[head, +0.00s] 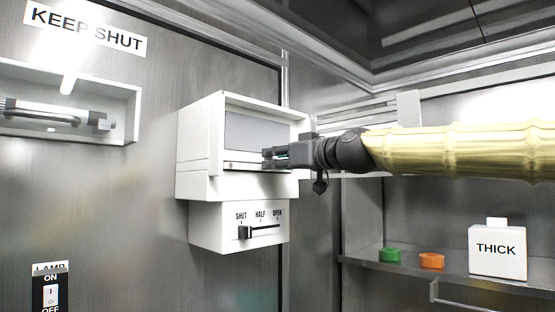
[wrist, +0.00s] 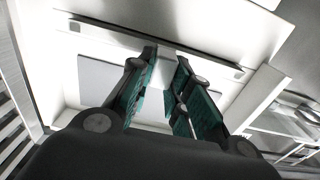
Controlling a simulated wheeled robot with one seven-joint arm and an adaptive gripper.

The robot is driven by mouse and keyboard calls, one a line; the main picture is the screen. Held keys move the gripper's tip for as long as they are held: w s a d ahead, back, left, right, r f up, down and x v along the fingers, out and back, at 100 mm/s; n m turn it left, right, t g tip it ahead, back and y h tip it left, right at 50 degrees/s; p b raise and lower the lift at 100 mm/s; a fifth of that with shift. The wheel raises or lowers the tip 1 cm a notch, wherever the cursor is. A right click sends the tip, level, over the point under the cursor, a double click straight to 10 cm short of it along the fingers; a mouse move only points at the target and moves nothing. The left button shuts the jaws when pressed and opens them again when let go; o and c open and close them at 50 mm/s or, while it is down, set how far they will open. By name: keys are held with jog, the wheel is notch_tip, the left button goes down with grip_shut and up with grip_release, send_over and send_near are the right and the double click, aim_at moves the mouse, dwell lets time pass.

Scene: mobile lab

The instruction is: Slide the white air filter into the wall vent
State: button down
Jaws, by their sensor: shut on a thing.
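The wall vent (head: 195,150) is a white box on the metal wall, its front open around a grey panel (head: 250,133). A pale strip with a small dark dot lies low in the opening. It looks like the front edge of the white air filter (head: 238,166), mostly inside the vent; how deep it sits is unclear. My gripper (head: 272,155) is at the vent's front, right of the middle. In the wrist view its green-padded fingers (wrist: 163,85) are shut on a narrow white tab in front of the strip. The fingers hide part of the strip.
Below the vent is a slider panel (head: 238,215) marked SHUT, HALF, OPEN. A recessed handle (head: 55,112) and a lamp switch (head: 50,292) are at left. A shelf (head: 400,268) at right holds green and orange pieces and a THICK box (head: 497,250).

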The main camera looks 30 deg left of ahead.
jog(key=shift+p+x, duration=0.4)
jog(key=shift+x, duration=0.6)
jog(key=c, duration=1.3)
grip_release()
jog(key=shift+o, duration=0.2)
jog(key=v, duration=1.2)
